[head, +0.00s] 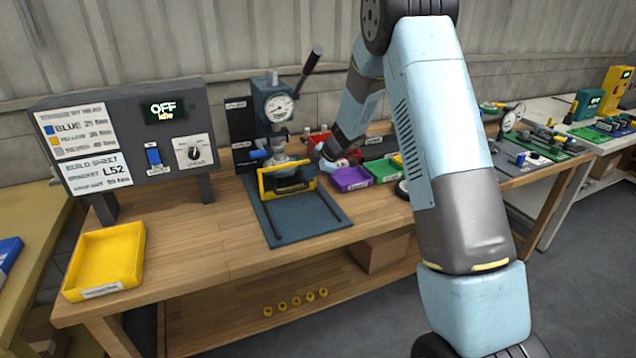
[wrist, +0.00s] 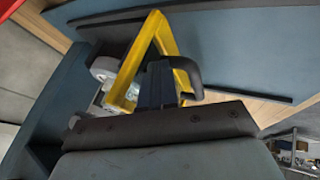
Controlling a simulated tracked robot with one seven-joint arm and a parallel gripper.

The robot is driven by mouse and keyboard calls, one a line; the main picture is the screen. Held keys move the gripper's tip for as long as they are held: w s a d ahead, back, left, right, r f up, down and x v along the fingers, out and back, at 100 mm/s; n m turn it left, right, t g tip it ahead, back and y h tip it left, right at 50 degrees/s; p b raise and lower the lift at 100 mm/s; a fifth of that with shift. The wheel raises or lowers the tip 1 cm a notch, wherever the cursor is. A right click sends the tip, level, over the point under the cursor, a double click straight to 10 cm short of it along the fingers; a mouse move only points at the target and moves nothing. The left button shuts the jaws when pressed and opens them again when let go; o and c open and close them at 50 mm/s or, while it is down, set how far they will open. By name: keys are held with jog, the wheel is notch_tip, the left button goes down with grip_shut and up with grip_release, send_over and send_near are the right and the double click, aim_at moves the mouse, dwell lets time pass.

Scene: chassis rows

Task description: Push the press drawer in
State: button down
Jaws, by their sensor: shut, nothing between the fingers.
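The press (head: 277,125) stands at the back of the wooden bench, with a round gauge and a long lever. Under its head is a yellow-framed part with a dark handle (head: 287,182), which I take for the drawer. It sits on a blue-grey base plate (head: 290,225) with dark rails running toward the front. My gripper (head: 322,160) is shut and empty at the right end of the yellow frame. In the wrist view the yellow frame (wrist: 150,45) and its black handle (wrist: 190,70) are close to my fingers (wrist: 157,88). I cannot tell whether they touch.
A control box (head: 130,145) reading OFF idle stands left of the press. A yellow tray (head: 105,262) is at the front left. Purple (head: 350,179) and green (head: 383,170) bins stand close right of the press. The bench between tray and base plate is clear.

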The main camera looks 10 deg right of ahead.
jog(key=shift+w+a, duration=0.2)
jog(key=shift+w, duration=0.65)
jog(key=shift+w+a+r, duration=0.1)
jog(key=shift+w+r, duration=0.05)
jog(key=shift+w, duration=0.05)
